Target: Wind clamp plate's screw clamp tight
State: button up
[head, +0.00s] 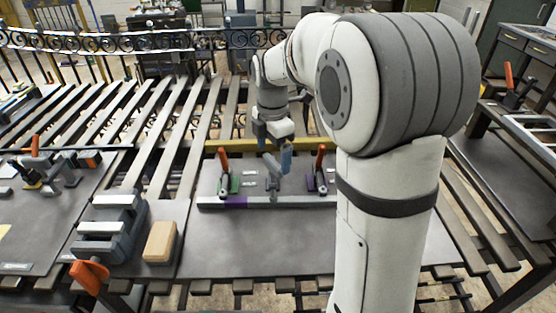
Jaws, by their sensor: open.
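My gripper (274,154) is open and points down over the middle plate (255,245), at the far end of my arm. Its fingers are blue-grey. A small grey upright part (272,180) stands just below and between the fingers; I cannot tell whether they touch it. Two orange-handled clamps stand on either side of it, a left one (223,172) by a green block and a right one (320,170) by a purple block. A long grey and purple bar (265,203) lies in front. No label shows which part is the clamp plate's screw clamp.
Grey stepped blocks (110,222) and a tan block (160,241) stand left of the plate. An orange handle (89,271) sticks out at the front left edge. Scroll ironwork (120,40) runs along the back. My arm hides the plate's right part.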

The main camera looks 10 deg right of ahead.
aim_at(273, 161)
jog(key=shift+f, duration=1.75)
